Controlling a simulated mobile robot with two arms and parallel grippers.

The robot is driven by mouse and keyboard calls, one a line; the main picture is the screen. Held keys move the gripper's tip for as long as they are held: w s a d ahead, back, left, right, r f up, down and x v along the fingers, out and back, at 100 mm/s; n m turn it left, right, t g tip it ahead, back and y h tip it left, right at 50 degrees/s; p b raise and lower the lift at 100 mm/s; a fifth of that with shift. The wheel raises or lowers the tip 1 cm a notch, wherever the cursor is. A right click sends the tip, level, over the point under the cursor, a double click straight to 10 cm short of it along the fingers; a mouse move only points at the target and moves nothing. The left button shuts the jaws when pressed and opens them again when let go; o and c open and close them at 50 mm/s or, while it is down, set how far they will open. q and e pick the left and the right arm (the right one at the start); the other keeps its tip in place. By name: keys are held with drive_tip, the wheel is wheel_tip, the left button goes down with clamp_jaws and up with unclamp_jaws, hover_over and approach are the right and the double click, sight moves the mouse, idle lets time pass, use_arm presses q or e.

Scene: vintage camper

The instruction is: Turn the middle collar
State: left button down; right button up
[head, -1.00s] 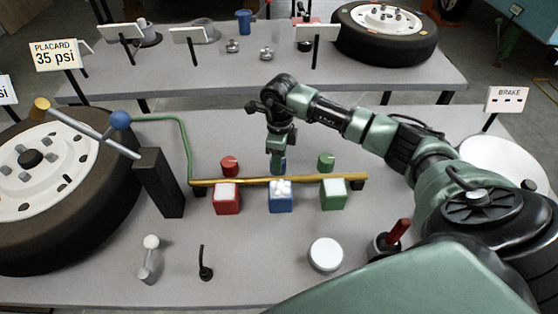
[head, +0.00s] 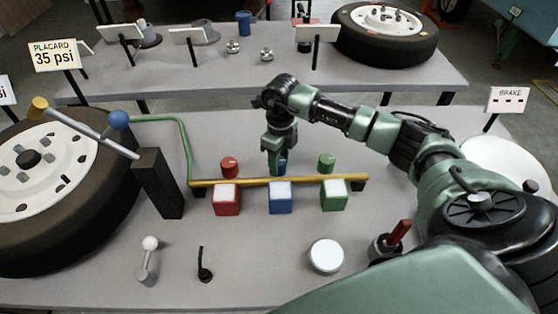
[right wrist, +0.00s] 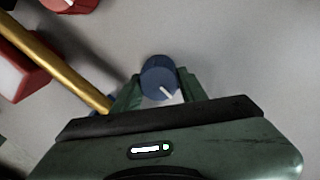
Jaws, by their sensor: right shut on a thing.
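The middle collar is a round blue knob (right wrist: 158,75) with a white pointer mark, seen from above in the right wrist view. In the head view only a little of it shows, behind the brass pipe (head: 230,182). My right gripper (right wrist: 160,88) points down at it, with a green finger on either side, shut on it. The gripper hides most of the collar in the head view (head: 279,167). A red collar (head: 229,167) stands to its left and a green collar (head: 326,163) to its right. My left gripper is not in view.
Red (head: 226,201), blue (head: 280,198) and green (head: 334,196) blocks with white tops stand along the pipe's front. A wheel (head: 60,190) and a dark post (head: 160,183) stand left.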

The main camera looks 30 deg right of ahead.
sight(280, 160)
drive_tip(key=o, duration=1.4)
wheel_tip(280, 160, up, 8)
drive_tip(key=shift+d+f+b, duration=0.1)
drive_tip(key=shift+d+b, duration=0.05)
drive_tip(key=shift+b, duration=0.55)
